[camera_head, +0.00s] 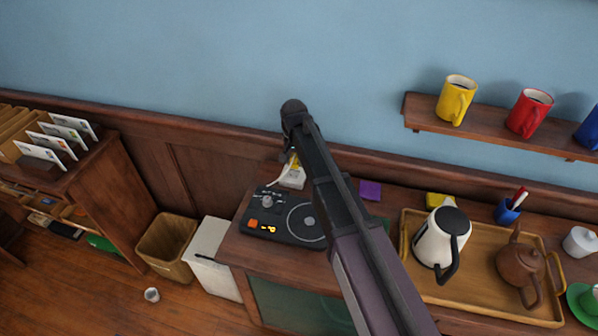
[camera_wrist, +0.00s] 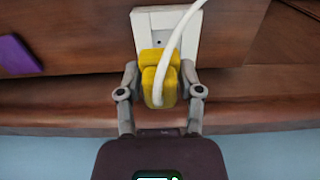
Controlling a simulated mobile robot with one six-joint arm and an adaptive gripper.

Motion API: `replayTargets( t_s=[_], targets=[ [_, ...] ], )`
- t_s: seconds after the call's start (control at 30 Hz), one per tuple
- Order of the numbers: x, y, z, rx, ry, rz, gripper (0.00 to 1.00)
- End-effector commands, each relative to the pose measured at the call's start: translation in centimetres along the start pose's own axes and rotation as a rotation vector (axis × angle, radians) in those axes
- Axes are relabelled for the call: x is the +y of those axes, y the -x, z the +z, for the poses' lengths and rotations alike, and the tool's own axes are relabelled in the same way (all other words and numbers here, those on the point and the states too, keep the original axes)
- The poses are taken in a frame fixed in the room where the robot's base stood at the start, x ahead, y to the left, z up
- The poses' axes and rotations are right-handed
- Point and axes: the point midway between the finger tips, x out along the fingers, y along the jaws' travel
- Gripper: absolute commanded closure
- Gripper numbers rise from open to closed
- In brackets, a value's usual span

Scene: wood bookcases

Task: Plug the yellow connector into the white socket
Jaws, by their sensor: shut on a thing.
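The yellow connector (camera_wrist: 158,82) is in the wrist view, with a white cord (camera_wrist: 178,45) running up from it. My gripper (camera_wrist: 159,88) has a finger on each side of the connector and is shut on it. The white socket (camera_wrist: 153,22) is right beyond the connector, which covers part of its face. I cannot tell whether the connector sits in the socket or only in front of it. In the head view the white socket (camera_head: 293,178) and a bit of the yellow connector (camera_head: 294,160) show beside my arm, which hides most of my gripper.
A black device with a round dial (camera_head: 283,216) stands on the cabinet in front of the socket. A purple pad (camera_head: 370,190) lies to the right. A wooden tray (camera_head: 483,301) holds a kettle (camera_head: 441,238) and a brown teapot (camera_head: 520,268). Mugs stand on a wall shelf (camera_head: 490,128).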

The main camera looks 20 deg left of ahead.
Motion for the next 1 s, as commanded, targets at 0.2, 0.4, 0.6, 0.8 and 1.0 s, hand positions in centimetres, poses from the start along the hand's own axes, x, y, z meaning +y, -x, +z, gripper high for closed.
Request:
replayTargets(
  t_s=[0.2, 0.4, 0.6, 0.8, 1.0],
  targets=[
    [-0.8, 0.4, -1.4, 0.000, 0.000, 0.000, 0.94],
    [-0.8, 0.3, -1.4, 0.000, 0.000, 0.000, 0.94],
    [-0.8, 0.3, -1.4, 0.000, 0.000, 0.000, 0.94],
    [-0.8, -0.1, -1.4, 0.000, 0.000, 0.000, 0.94],
    [-0.8, -1.0, -1.4, 0.000, 0.000, 0.000, 0.94]
  ],
)
